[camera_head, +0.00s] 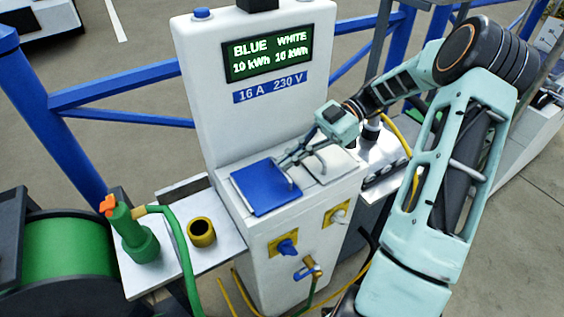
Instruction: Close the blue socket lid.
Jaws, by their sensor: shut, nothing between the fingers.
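The blue socket lid (262,189) is a square blue panel on the ledge of the white power pedestal (245,120). It lies flat or nearly flat; I cannot tell whether it is fully down. A small pale handle (291,183) stands at its right side. My gripper (283,163) reaches in from the right, shut and empty, with its fingertips at the lid's back right edge. I cannot tell whether they touch it. A white lid (331,165) with a similar handle is just to the right, under and beside my gripper.
Below the ledge, a blue plug (287,247) and a white plug (339,216) sit on yellow plates. A brass tap (308,268) is lower down. A side shelf (165,265) at left holds a green hose nozzle (133,238) and a yellow cup (201,232). Blue railings (120,95) run behind.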

